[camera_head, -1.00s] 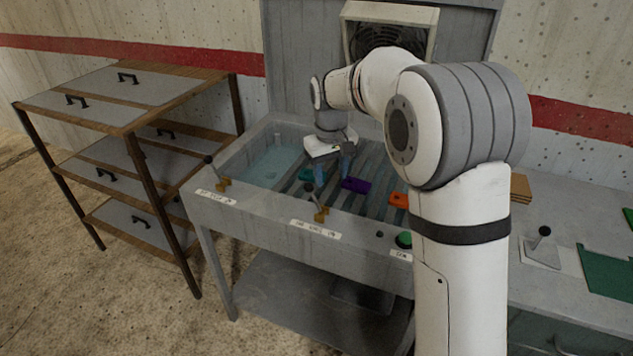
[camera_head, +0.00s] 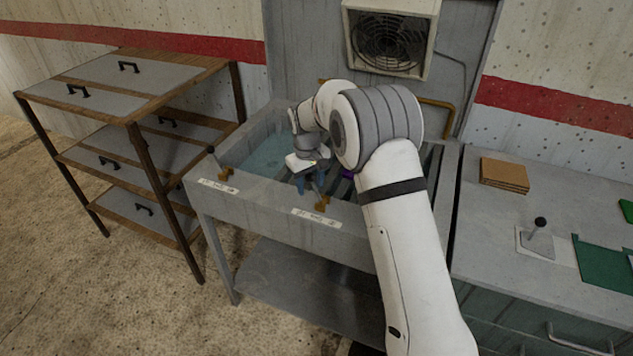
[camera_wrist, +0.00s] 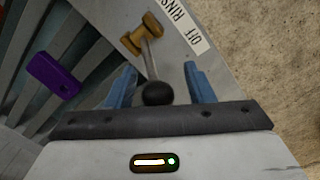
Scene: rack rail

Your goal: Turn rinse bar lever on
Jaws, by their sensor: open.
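In the head view the brass base (camera_head: 322,204) shows, with the knob mostly hidden by my gripper (camera_head: 311,183). My gripper (camera_wrist: 159,82) is open, one finger on each side of the knob, with gaps visible on both sides.
Another lever (camera_head: 224,173) stands on the rim to the left. A purple block (camera_wrist: 54,75) lies on the slatted rack. The sink basin (camera_head: 262,155) holds water. A shelf rack (camera_head: 135,125) stands left; a counter (camera_head: 490,230) with a lever and green boards is right.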

